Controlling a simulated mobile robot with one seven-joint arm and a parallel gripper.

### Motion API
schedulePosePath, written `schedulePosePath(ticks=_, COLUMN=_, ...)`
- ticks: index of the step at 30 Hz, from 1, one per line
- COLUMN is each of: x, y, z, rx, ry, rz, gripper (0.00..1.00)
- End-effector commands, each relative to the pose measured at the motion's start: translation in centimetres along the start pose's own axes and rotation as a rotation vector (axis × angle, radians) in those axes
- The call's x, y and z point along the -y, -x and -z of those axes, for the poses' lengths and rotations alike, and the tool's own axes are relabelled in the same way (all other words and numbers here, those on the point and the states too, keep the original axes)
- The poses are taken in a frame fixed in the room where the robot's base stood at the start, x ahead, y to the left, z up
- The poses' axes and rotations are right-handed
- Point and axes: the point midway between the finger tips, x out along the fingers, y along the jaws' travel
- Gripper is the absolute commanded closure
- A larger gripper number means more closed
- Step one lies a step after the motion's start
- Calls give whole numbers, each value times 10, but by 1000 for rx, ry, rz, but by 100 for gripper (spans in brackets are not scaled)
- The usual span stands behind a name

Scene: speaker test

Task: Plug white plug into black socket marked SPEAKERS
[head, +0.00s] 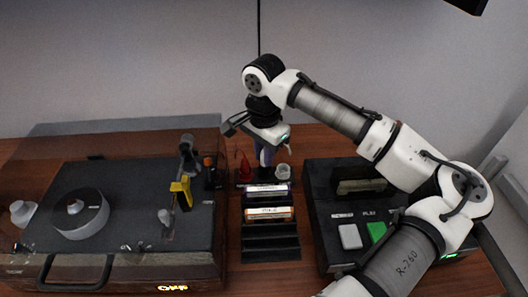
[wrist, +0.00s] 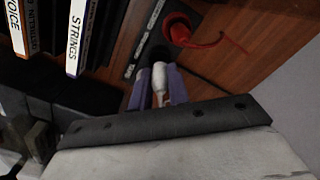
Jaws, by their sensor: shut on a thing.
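My gripper (wrist: 158,88) has two purple fingers, shut on the white plug (wrist: 160,76) in the wrist view. The plug's far end points at a dark round socket (wrist: 157,52) and is close to it or touching; I cannot tell whether it is inserted. A label strip (wrist: 143,42) runs beside the socket, its words too small to read. In the head view my gripper (head: 265,157) points down behind the cassette rack, and it largely hides the plug and black socket.
A red fitting with a loose red wire (wrist: 181,30) lies just beyond the socket. A whitish round fitting (head: 283,172) is right of my gripper. The cassette rack (head: 270,241) stands in front, a turntable (head: 130,215) left, a deck with buttons (head: 345,205) right. The wall is behind.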

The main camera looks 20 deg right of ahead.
Motion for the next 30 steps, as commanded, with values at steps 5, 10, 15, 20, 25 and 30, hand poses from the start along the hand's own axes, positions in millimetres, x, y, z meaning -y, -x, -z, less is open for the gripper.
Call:
schedulePosePath(ticks=5, x=0, y=-1, z=0, rx=0, ry=0, rz=-1, gripper=100)
schedulePosePath(ticks=10, x=0, y=-1, z=0, rx=0, ry=0, rz=-1, gripper=67)
schedulePosePath(ticks=15, x=0, y=-2, z=0, rx=0, ry=0, rz=-1, gripper=57)
schedulePosePath(ticks=20, x=0, y=-2, z=0, rx=0, ry=1, rz=-1, gripper=49)
schedulePosePath(ticks=25, x=0, y=-2, z=0, rx=0, ry=1, rz=-1, gripper=39)
schedulePosePath(ticks=30, x=0, y=-1, z=0, rx=0, ry=1, rz=-1, gripper=39)
